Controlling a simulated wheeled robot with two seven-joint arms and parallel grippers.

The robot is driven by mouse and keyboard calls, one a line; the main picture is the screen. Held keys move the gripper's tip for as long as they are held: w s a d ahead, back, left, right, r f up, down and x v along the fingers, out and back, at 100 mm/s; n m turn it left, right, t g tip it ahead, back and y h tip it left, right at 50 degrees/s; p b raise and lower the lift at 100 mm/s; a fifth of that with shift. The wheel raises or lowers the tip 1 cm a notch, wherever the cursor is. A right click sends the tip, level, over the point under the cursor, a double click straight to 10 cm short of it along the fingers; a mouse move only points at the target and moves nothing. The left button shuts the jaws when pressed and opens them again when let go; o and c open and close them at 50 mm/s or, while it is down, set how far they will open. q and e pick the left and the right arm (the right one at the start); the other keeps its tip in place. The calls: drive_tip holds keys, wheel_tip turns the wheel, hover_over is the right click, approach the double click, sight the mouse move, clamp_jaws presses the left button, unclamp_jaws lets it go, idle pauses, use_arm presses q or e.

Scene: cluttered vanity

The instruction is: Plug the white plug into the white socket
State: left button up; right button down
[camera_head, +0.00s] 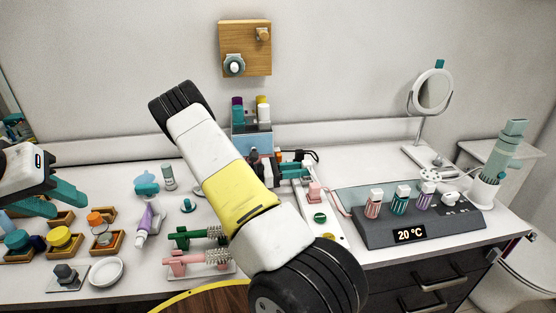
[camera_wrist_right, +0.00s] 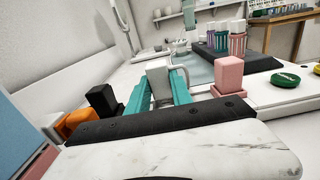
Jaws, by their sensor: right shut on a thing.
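The white plug (camera_wrist_right: 158,78) is upright between the teal fingers of my right gripper (camera_wrist_right: 160,98), which is shut on it. A pale cord loops beside it in the right wrist view. The white power strip (camera_head: 330,238) runs under my right arm in the head view, and part of it shows in the right wrist view (camera_wrist_right: 292,100). I cannot make out the white socket; my gripper and arm cover that part. My left gripper (camera_head: 66,206) is open and empty over the wooden trays at the left.
A pink plug (camera_wrist_right: 229,76), a black plug (camera_wrist_right: 103,101) and an orange plug (camera_wrist_right: 77,123) stand near the right gripper. A green round cap (camera_head: 320,217) lies on the strip. A grey console (camera_head: 420,228) stands right. Hairbrushes (camera_head: 205,258) lie left of my arm.

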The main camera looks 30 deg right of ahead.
drive_tip(key=shift+f, duration=0.9)
drive_tip(key=c, duration=1.4)
unclamp_jaws()
drive_tip(key=o, duration=0.6)
